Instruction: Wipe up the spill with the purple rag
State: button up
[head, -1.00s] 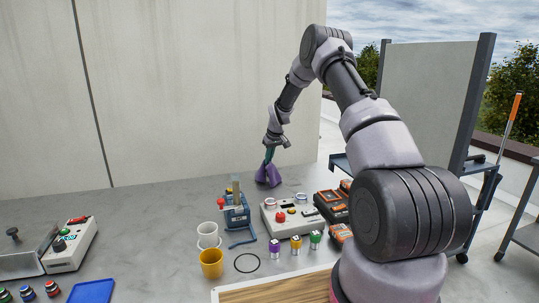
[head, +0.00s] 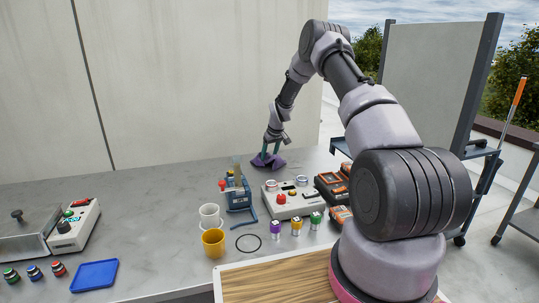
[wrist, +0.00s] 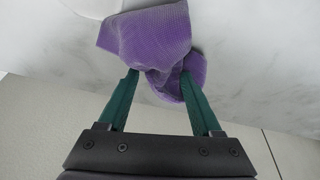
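The purple rag (head: 268,162) lies crumpled on the grey counter at its far side, near the wall. My gripper (head: 271,152) is right above it, pointing down. In the wrist view the rag (wrist: 150,35) is bunched at and between the fingertips of my gripper (wrist: 158,76). The two green fingers stand apart, so the gripper looks open around the rag. The rag partly covers the fingertips, so I cannot tell whether they touch it. I cannot clearly make out a spill; the rag and gripper may hide part of the counter there.
A blue device (head: 238,192) and a grey control box (head: 293,203) stand in front of the rag. Orange-and-black items (head: 332,188) are to their right. A white cup (head: 209,215) and a yellow cup (head: 213,242) stand nearer. The counter left of the rag is largely clear.

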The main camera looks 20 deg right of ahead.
jog(key=o, duration=0.4)
jog(key=shift+c, duration=0.2)
jog(key=shift+f, duration=0.1)
jog(key=shift+f, duration=0.95)
jog(key=shift+c, duration=0.2)
grip_shut()
